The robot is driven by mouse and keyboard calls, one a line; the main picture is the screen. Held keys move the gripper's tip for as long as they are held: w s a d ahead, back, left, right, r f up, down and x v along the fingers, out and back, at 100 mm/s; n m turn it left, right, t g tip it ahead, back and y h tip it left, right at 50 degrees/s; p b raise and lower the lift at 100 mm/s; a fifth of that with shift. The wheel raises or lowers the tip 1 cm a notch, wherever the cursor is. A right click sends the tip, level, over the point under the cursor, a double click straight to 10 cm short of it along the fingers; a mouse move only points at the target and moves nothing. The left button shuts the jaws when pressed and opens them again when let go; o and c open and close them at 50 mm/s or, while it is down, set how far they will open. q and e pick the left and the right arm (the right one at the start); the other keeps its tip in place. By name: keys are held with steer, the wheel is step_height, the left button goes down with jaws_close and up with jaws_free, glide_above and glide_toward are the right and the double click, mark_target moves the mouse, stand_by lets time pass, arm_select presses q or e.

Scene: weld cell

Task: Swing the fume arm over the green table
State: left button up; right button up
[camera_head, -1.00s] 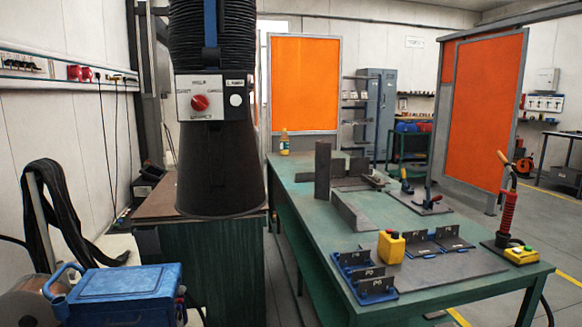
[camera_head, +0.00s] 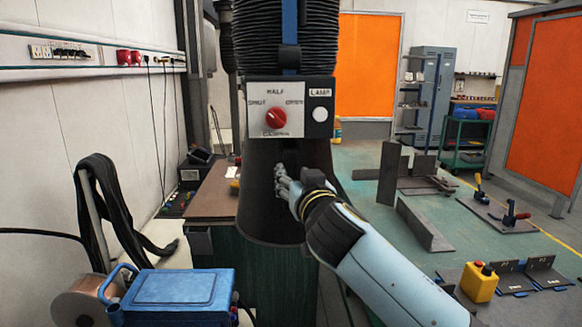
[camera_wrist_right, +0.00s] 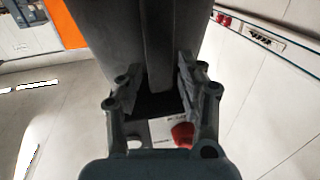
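The fume arm hangs in the middle of the head view, with black ribbed hose, a panel (camera_head: 290,107) with a red knob, and a dark hood (camera_head: 262,205) below. The hood is over the brown-topped bench, left of the green table (camera_head: 475,238). My right gripper (camera_head: 281,184) is in front of the hood, below the panel. In the right wrist view, its fingers (camera_wrist_right: 160,92) are spread on either side of a narrow dark bar (camera_wrist_right: 160,45) in front of the hood. Whether they touch it is unclear. My left gripper is out of view.
A brown-topped bench (camera_head: 213,192) is behind and left of the hood. A blue box (camera_head: 180,290) stands at the front left. Dark plates (camera_head: 425,224), clamps and a yellow button box (camera_head: 479,283) are on the green table. Orange screens (camera_head: 546,130) stand beyond.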

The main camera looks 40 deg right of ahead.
steer(key=shift+x, duration=1.4)
jaws_close()
